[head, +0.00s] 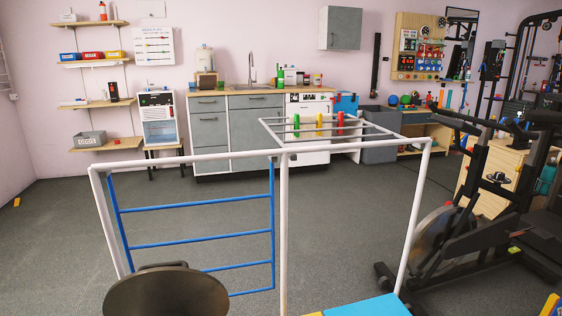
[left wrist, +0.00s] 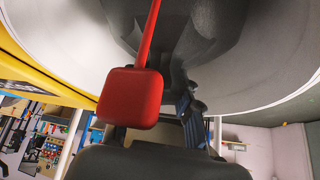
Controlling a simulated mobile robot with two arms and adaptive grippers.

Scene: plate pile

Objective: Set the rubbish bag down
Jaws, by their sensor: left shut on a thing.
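In the left wrist view a dark grey, folded shape, which looks like the rubbish bag (left wrist: 218,28), narrows toward my left gripper (left wrist: 180,92). The gripper is shut on it at the narrow part. A red rounded block (left wrist: 130,97) on a thin red rod stands close in front of the camera and hides part of the gripper. The bag's far end is out of frame. The head view shows neither gripper and no bag that I can make out.
A white and blue bar frame (head: 284,220) stands ahead, with a dark round disc (head: 165,293) before its left side. An exercise bike (head: 455,225) is at right. Cabinets (head: 208,130) line the back wall. The grey floor (head: 60,240) at left is mostly clear.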

